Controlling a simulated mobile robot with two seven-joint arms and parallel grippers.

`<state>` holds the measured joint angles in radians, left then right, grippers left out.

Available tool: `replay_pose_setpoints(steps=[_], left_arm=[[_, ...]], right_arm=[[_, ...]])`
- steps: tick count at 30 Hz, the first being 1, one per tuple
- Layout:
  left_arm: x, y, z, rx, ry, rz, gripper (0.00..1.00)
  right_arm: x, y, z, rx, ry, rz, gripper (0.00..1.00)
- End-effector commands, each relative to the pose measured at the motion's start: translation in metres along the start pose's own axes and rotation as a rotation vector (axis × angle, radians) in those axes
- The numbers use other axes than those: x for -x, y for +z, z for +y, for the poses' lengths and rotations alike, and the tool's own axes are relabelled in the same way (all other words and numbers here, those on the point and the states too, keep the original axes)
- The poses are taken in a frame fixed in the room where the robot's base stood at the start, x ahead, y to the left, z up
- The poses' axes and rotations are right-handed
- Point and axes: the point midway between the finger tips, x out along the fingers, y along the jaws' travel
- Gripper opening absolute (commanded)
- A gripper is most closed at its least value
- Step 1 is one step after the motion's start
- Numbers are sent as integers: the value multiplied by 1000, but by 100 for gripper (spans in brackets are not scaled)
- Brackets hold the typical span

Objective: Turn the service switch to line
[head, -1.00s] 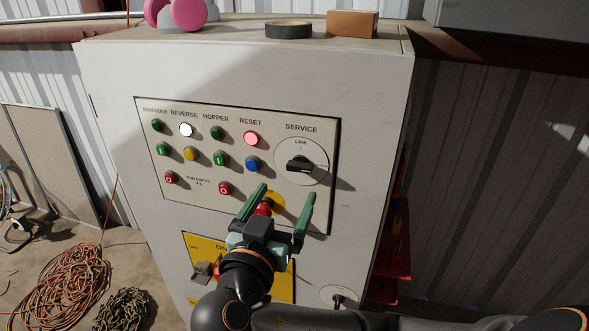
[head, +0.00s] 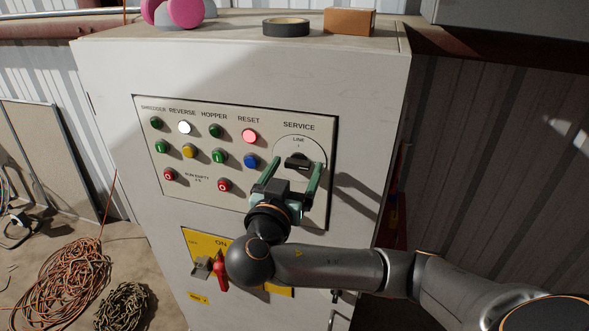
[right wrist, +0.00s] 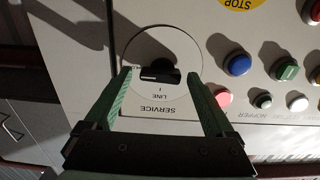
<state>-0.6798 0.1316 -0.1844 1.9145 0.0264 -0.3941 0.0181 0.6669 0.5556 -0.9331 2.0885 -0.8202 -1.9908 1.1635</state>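The service switch (head: 297,161) is a black handle on a round white plate at the panel's right, under the word SERVICE. The handle lies roughly sideways, with the LINE mark above it. My right gripper (head: 296,170) is open, its green fingers on either side of the handle. In the right wrist view, upside down to the panel, the switch handle (right wrist: 160,75) sits between the fingertips of my right gripper (right wrist: 158,80), with gaps on both sides. I cannot tell how far the tips are from the plate. My left gripper is not in view.
Several push buttons, including a blue one (head: 251,160) and a lit red one (head: 249,136), sit left of the switch. A red rotary handle (head: 220,270) on a yellow plate is below. Tape (head: 287,27) and a brown block (head: 349,21) lie on the cabinet top.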

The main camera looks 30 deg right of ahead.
Motion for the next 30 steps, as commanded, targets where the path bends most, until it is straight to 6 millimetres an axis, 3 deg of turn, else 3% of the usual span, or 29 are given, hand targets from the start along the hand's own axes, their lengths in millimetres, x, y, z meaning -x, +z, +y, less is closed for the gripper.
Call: replay_pose_setpoints(steps=[2,21,30], left_arm=[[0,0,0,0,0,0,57],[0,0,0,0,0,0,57],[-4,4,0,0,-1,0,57]], right_arm=[[0,0,0,0,0,0,78],[0,0,0,0,0,-1,7],[1,3,0,33,0,-3,7]])
